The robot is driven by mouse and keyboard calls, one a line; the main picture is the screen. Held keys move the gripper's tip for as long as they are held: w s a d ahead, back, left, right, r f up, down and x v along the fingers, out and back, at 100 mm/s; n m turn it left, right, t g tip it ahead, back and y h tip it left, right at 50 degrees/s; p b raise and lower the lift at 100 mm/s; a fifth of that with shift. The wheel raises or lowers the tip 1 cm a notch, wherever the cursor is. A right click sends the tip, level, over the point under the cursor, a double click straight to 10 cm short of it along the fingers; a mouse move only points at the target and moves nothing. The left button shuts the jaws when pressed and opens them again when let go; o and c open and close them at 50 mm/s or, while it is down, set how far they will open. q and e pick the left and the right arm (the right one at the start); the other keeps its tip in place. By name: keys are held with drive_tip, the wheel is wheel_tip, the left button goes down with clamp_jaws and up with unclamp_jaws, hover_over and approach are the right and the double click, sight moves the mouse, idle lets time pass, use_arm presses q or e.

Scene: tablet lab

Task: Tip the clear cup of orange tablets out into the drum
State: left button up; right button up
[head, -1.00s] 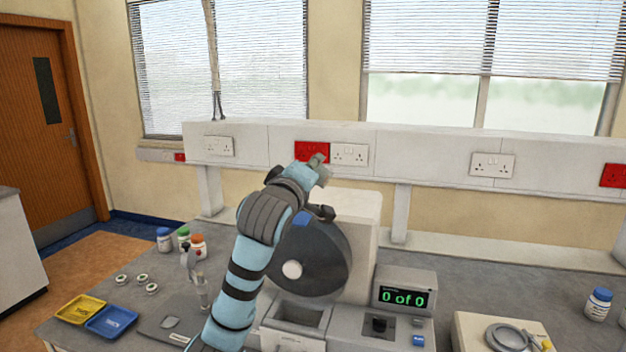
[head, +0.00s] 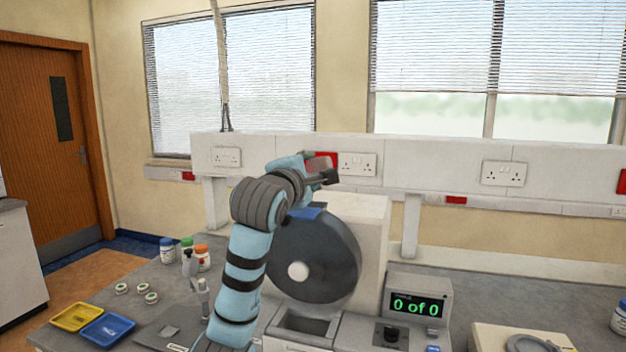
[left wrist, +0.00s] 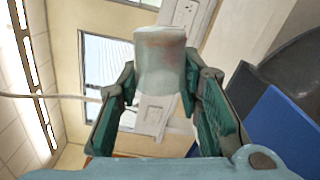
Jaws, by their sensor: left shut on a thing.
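My left gripper (head: 323,175) is raised just above the top of the dark round drum (head: 318,262) of the grey counting machine. In the left wrist view its two green-padded fingers are shut on the clear cup (left wrist: 160,62), which looks cloudy with a faint reddish tint. Individual orange tablets cannot be made out there. In the head view the cup is small and largely hidden by the gripper. The drum also shows at the right of the left wrist view (left wrist: 295,68). My right gripper is not in view.
The machine's display (head: 417,306) reads "0 of 0". Lidded bottles (head: 203,258) stand left of my arm, with a yellow tray (head: 76,317) and a blue tray (head: 107,329) in front. A white wall trunking (head: 440,172) with sockets runs behind the gripper.

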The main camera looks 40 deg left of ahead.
use_arm(q)
drive_tip(key=shift+s+a+f+n+b, duration=0.15)
drive_tip(key=shift+a+n+b, duration=0.1)
drive_tip(key=shift+n+b, duration=1)
drive_tip(key=shift+a+f+n+b, duration=0.2)
drive_tip(key=shift+a+n+b, duration=0.1)
drive_tip(key=shift+n+b, duration=0.9)
drive_tip(key=shift+s+a+f+n+b, duration=0.15)
drive_tip(key=shift+a+n+b, duration=0.1)
drive_tip(key=shift+n+b, duration=1)
drive_tip(key=shift+p, duration=0.3)
